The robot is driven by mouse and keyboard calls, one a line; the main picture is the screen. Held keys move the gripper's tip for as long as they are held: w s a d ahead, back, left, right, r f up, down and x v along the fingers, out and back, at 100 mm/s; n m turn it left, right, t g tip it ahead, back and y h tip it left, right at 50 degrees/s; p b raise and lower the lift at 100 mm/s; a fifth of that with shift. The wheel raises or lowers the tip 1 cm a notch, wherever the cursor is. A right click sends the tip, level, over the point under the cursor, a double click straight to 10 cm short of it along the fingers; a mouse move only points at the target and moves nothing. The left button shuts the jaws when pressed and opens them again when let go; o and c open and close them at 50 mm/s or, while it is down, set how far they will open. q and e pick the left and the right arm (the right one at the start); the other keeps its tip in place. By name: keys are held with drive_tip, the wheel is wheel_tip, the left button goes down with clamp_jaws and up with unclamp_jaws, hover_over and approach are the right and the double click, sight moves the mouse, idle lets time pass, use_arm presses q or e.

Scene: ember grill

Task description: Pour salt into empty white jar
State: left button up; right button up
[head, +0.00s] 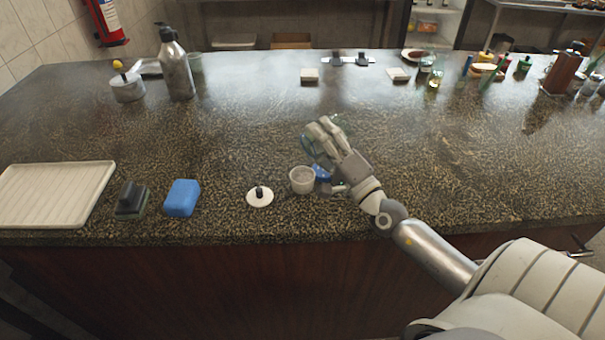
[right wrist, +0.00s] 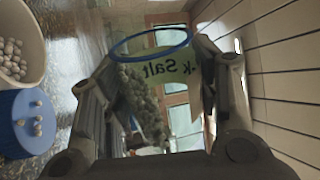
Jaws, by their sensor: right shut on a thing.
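The white jar (head: 302,181) stands open near the front edge of the counter. In the right wrist view the jar (right wrist: 35,40) holds several small whitish pieces. My right gripper (head: 328,140) is shut on a clear salt jar (head: 309,147), just above and behind the white jar. In the right wrist view the salt jar (right wrist: 152,75) has a blue rim and a "k Salt" label, and looks tilted. A blue lid (head: 322,173) lies beside the white jar; a few pieces lie on the lid (right wrist: 30,125). My left gripper is out of view.
A white lid with a black knob (head: 259,197) lies left of the white jar. Further left are a blue sponge (head: 181,198), a dark brush (head: 132,201) and a ribbed white tray (head: 50,195). The middle of the counter is clear; bottles crowd the back right.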

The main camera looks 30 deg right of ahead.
drive_tip(key=shift+a+r+n+y, duration=0.15)
drive_tip(key=shift+r+n+y, duration=0.1)
drive_tip(key=shift+n, duration=0.4)
drive_tip(key=shift+a+r+n+y, duration=0.15)
drive_tip(key=shift+n+y, duration=0.1)
drive_tip(key=shift+n, duration=0.4)
idle(1.4)
